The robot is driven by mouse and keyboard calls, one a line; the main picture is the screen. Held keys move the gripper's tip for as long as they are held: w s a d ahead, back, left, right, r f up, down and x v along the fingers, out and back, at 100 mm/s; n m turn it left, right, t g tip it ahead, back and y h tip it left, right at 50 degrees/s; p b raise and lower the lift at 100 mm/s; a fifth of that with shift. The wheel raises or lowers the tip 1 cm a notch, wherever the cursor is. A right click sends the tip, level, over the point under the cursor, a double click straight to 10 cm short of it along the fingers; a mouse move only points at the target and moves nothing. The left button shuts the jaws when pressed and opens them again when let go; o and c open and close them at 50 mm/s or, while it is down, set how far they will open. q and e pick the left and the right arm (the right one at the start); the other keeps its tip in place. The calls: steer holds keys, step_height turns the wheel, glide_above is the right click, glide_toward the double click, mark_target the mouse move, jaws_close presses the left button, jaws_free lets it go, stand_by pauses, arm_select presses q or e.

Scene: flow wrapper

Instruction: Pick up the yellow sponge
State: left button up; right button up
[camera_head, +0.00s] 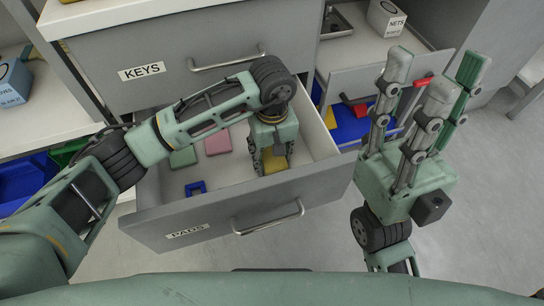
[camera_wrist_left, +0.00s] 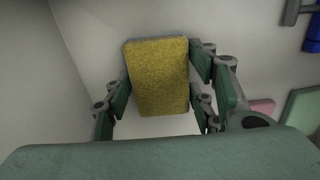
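The yellow sponge (camera_head: 274,160) is inside the open PADS drawer (camera_head: 185,222), near its right side. It also shows in the left wrist view (camera_wrist_left: 158,75), its broad face toward the camera. My left gripper (camera_head: 269,168) reaches down into this drawer with its fingers on both sides of the sponge. The fingers (camera_wrist_left: 160,88) look apart and very close to the sponge's edges; firm contact cannot be made out. My right gripper (camera_head: 428,75) is raised at the right, fingers pointing up, spread and empty.
In the PADS drawer also lie a pink pad (camera_head: 218,142), a green pad (camera_head: 183,157) and a blue frame (camera_head: 196,188). The closed KEYS drawer (camera_head: 140,72) is above.

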arm_select(q)
steer(key=c, duration=0.3)
